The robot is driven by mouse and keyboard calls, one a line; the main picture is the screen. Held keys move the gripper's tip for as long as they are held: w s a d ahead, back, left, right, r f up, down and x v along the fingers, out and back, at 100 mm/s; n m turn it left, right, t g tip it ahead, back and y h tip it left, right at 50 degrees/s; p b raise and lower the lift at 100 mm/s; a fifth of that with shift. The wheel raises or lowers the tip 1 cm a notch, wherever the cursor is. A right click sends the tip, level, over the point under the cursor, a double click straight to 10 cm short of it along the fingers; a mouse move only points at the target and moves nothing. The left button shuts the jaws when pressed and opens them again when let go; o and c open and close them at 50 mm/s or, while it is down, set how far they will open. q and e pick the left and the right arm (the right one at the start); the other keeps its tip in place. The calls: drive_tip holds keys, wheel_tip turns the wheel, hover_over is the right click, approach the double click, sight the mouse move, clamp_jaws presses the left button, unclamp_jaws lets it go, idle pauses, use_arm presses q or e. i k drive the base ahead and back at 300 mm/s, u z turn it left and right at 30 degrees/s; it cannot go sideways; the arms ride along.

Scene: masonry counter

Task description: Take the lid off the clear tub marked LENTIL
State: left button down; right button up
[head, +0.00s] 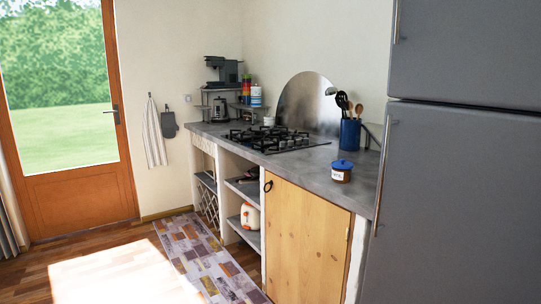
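A small clear tub (341,175) with brown contents and a white label stands upright on the grey counter, near its front edge and close to the fridge. The label's lettering is too small to read for certain. A blue lid (342,164) with a knob sits on top of the tub. Neither of my grippers is in view.
The grey counter (300,166) is bare around the tub. A blue utensil pot (350,134) stands behind it, and a gas hob (268,139) lies to the left. The tall grey fridge (460,210) bounds the right. A patterned rug (205,260) lies on the floor before the counter.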

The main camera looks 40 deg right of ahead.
sight(343, 164)
drive_tip(key=u, duration=0.15)
drive_tip(key=i, duration=2.25)
drive_tip(key=z, duration=1.55)
drive_tip(key=i, duration=1.05)
drive_tip(key=z, duration=1.1)
